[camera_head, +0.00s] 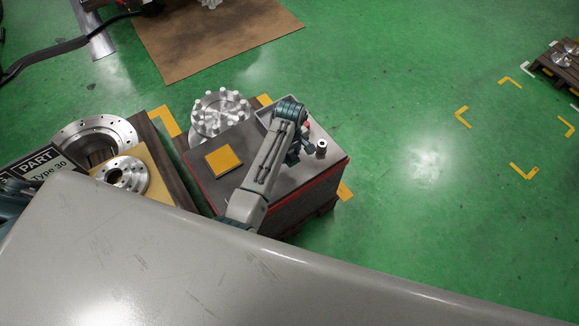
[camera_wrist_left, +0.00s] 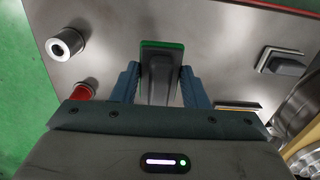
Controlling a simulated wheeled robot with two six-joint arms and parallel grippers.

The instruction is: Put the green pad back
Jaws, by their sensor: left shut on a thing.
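The green pad (camera_wrist_left: 163,45) shows in the left wrist view as a green-edged plate under a grey grip piece (camera_wrist_left: 160,80). My left gripper (camera_wrist_left: 160,88) has its blue fingers on both sides of that grey piece and is shut on it. Whether the pad touches the tabletop is hard to tell. In the head view my left gripper (camera_head: 301,154) is over the right part of the red-edged metal table (camera_head: 212,187); I cannot make out the green pad there. My right gripper is not in view.
A metal cylinder (camera_head: 321,148) and a small red piece (camera_wrist_left: 83,91) stand near my left gripper. A dark block on a pale plate (camera_wrist_left: 284,63) lies right in the wrist view. A yellow square (camera_head: 223,160) lies on the table's left. A bolted flange (camera_head: 220,112) is behind.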

